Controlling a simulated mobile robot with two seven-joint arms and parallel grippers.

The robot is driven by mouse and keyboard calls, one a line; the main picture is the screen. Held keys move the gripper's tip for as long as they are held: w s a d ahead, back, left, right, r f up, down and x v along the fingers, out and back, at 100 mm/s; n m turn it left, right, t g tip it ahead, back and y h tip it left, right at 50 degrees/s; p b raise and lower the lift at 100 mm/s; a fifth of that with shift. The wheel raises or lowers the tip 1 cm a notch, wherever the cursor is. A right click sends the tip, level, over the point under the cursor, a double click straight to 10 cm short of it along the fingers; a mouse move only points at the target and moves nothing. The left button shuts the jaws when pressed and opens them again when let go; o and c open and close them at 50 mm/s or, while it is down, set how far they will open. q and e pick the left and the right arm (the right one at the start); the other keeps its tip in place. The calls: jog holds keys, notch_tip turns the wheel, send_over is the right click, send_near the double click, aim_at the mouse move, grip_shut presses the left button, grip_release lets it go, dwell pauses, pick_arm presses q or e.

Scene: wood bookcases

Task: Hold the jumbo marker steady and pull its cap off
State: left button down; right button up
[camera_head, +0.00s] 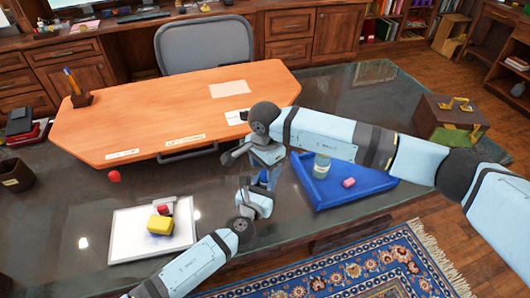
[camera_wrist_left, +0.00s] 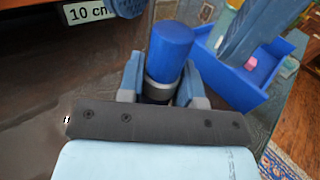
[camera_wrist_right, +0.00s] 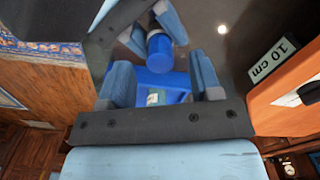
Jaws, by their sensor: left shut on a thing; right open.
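The jumbo marker stands with its blue cap (camera_wrist_left: 172,48) up and a dark band (camera_wrist_left: 157,92) below it. My left gripper (camera_wrist_left: 160,88) is shut around the marker below the cap; it also shows in the head view (camera_head: 257,193). In the head view only a little blue of the marker (camera_head: 265,175) shows between my grippers. My right gripper (camera_wrist_right: 162,78) is open, just above and beside the cap. In the right wrist view the cap (camera_wrist_right: 159,55) lies in line with the gap between its fingers, with no clear contact. The marker's lower part is hidden.
A blue tray (camera_head: 322,198) with a pink block (camera_head: 348,183) and a jar (camera_head: 321,165) lies right of the grippers. A white board (camera_head: 125,243) with a yellow block (camera_head: 160,225) lies at left. An orange desk panel (camera_head: 150,120) stands behind. A box (camera_head: 445,115) sits far right.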

aim_at(265, 171)
jog(key=shift+f, duration=1.25)
grip_shut()
jog(key=shift+r, duration=0.25)
jog(key=shift+r, duration=0.95)
jog(key=shift+r, duration=2)
pick_arm(q)
jog(key=c, duration=0.7)
grip_release()
